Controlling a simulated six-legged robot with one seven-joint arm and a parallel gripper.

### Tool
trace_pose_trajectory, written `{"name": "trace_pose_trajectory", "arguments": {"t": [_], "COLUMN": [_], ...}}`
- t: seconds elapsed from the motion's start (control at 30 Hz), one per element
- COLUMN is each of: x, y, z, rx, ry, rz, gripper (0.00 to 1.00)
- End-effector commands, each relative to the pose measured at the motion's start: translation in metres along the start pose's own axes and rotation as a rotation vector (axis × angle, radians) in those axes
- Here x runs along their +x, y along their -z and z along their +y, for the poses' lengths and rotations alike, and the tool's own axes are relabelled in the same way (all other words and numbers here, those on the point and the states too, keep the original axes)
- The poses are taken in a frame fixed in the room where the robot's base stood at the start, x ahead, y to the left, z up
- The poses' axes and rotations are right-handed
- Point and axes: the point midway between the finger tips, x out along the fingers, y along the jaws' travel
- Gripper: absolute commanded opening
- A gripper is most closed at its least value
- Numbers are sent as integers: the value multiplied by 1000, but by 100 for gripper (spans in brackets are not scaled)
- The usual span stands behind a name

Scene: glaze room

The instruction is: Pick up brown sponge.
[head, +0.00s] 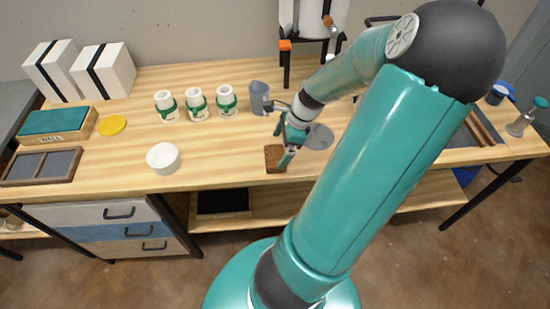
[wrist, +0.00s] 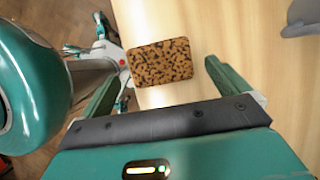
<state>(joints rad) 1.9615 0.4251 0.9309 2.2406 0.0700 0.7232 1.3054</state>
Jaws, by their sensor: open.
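The brown sponge (head: 274,157) lies on the wooden table near its front edge, in the middle of the head view. In the wrist view the sponge (wrist: 160,62) is a speckled brown block lying flat, ahead of the jaws and roughly between their lines. My gripper (head: 284,147) is over the table beside the sponge, and one finger partly overlaps it in the head view. In the wrist view my gripper (wrist: 165,88) has its two green fingers spread wide with nothing between them. I cannot tell its exact height above the sponge.
A grey jug (head: 259,98) stands behind the gripper, and a grey disc (head: 320,137) lies to its right. A white bowl (head: 163,158) and several white-and-green jars (head: 197,104) are to the left. The table's front edge is close to the sponge. Bare wood lies between bowl and sponge.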

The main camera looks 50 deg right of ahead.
Motion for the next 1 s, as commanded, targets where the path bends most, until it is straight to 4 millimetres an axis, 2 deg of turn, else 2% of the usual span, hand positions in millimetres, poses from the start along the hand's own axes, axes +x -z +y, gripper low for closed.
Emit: {"name": "trace_pose_trajectory", "arguments": {"t": [0.4, 0.7, 0.9, 1.0], "x": [47, 51, 51, 50], "y": [1, 2, 2, 2], "z": [1, 1, 1, 1], "rx": [-1, 0, 0, 0], "ry": [-3, 0, 0, 0], "rz": [-3, 0, 0, 0], "gripper": [100, 100, 62, 62]}}
